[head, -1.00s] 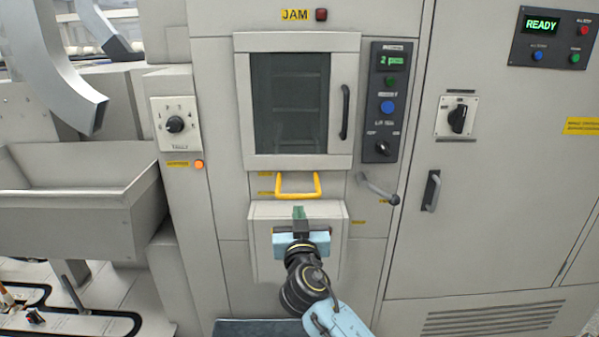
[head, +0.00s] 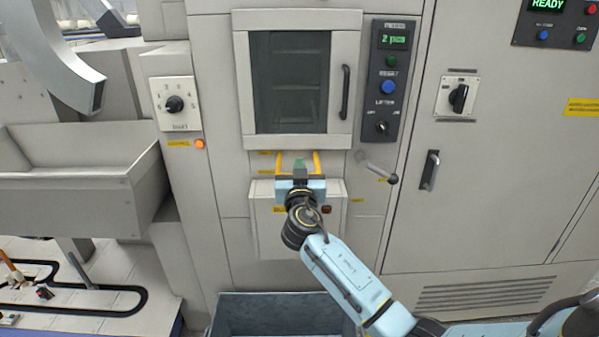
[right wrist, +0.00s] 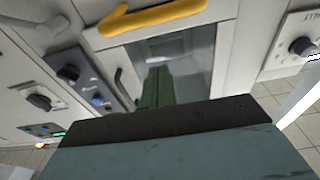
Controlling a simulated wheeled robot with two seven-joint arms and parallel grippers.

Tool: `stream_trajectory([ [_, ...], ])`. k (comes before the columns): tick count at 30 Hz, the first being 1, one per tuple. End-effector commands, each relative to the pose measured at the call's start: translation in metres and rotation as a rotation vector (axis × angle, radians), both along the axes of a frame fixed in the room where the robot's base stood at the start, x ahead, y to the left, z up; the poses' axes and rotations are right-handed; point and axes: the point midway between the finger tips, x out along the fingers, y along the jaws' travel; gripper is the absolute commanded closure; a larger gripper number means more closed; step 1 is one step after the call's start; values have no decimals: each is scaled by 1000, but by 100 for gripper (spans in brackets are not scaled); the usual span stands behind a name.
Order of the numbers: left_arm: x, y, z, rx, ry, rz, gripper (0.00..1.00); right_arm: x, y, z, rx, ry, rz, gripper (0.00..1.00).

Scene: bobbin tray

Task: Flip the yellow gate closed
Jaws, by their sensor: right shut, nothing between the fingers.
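The yellow gate (head: 317,163) is a U-shaped yellow bar on the machine front, just below the windowed door. In the head view its two side arms show, and its lower crossbar is hidden behind my right gripper. My right gripper (head: 299,164) is shut and empty, with its green fingertips between the two side arms. In the right wrist view the yellow gate (right wrist: 155,17) crosses the top, apart in the picture from the shut fingertips (right wrist: 157,75). I cannot tell whether the gripper touches the bar. My left gripper is not in view.
The windowed door (head: 291,142) is above the gate. A grey lever (head: 376,170) sticks out to the right, and a control panel (head: 389,80) is above it. A pale box (head: 262,222) juts out below. An open blue-grey bin (head: 222,318) stands on the floor.

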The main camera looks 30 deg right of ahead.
Motion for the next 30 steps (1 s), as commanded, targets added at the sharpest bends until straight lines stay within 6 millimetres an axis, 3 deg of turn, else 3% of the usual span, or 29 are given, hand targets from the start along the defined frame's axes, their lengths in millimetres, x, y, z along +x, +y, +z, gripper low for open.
stream_trajectory([
  [6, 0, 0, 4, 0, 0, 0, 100, 30, -19, 4, -3, 2, -3, 100],
  [9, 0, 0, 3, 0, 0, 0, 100, 24, -16, -17, -2, 6, -1, 100],
  [15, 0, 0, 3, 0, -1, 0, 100, 21, -14, -33, 0, 2, -1, 100],
  [30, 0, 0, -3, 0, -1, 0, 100, 21, -13, -40, 0, 0, -1, 100],
])
